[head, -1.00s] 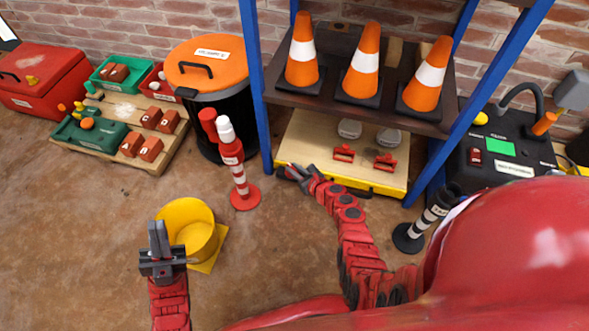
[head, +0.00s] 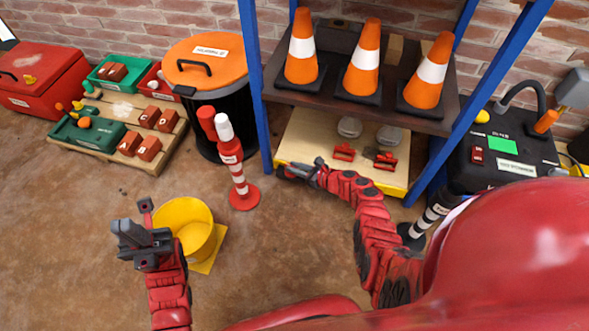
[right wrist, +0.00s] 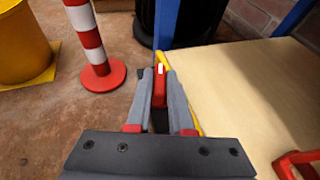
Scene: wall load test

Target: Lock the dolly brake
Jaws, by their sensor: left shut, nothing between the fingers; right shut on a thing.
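The dolly (head: 330,140) is a pale wooden platform with a yellow front edge, under the shelf; its deck also shows in the right wrist view (right wrist: 255,85). My right gripper (head: 292,170) is at the dolly's front left corner. In the right wrist view my right gripper (right wrist: 160,90) is shut on a small red lever with a white tip (right wrist: 159,88), seen between its fingers beside the yellow edge. It looks like the brake lever; its lower part is hidden. My left gripper (head: 128,236) is shut and empty, raised near the yellow bucket (head: 187,224).
A red and white post (head: 240,180) stands left of the dolly, near a blue shelf leg (head: 257,100). Orange cones (head: 364,62) stand on the shelf above. A black bin (head: 212,95) and a pallet of blocks (head: 155,155) are further left. Open floor lies in front.

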